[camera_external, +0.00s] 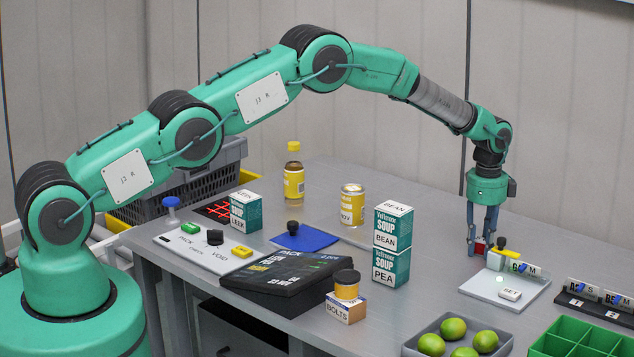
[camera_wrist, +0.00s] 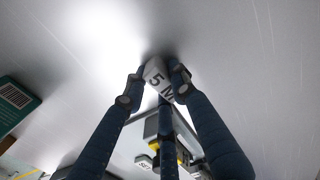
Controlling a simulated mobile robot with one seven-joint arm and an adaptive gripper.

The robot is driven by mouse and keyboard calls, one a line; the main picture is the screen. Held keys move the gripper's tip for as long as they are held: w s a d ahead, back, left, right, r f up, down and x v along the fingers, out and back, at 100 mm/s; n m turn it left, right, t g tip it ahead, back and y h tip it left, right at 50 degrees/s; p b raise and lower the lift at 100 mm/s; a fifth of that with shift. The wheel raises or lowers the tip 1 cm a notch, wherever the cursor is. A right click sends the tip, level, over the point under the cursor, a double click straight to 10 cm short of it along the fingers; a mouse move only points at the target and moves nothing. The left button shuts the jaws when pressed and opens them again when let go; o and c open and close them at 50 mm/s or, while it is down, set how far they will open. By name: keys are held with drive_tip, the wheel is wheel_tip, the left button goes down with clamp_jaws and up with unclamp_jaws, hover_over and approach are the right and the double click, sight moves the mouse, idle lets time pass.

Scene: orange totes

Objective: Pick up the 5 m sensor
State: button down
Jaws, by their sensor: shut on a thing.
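My gripper (camera_external: 481,248) points straight down at the right part of the table, just left of a white plate. In the wrist view its blue fingers (camera_wrist: 154,88) are shut on the 5 m sensor (camera_wrist: 156,76), a small pale piece with "5 M" in dark print. The fingertips are close to the grey table top, and I cannot tell whether the sensor touches it. In the outside view the fingers mostly hide the sensor, with a bit of red showing between them.
Close right of my gripper stands the white plate (camera_external: 480,287) with a yellow-topped fixture and a "SET" button (camera_external: 510,295). A black rack (camera_external: 590,305) of labelled pieces lies farther right. Soup boxes (camera_external: 391,268) stand to the left. A lime tray (camera_external: 412,345) and green crate (camera_external: 560,345) are in front.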

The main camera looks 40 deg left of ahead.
sight(482, 240)
drive_tip(key=shift+r, duration=0.15)
drive_tip(key=shift+r, duration=1.75)
drive_tip(key=s+a, duration=0.1)
drive_tip(key=s, duration=0.4)
drive_tip(key=s+a+r, duration=0.1)
drive_tip(key=s+a, duration=0.1)
drive_tip(key=s, duration=0.3)
drive_tip(key=s+a, duration=0.2)
drive_tip(key=s, duration=0.3)
drive_tip(key=shift+s+r+p, duration=0.1)
drive_tip(key=shift+r+p, duration=0.05)
drive_tip(key=shift+p, duration=0.2)
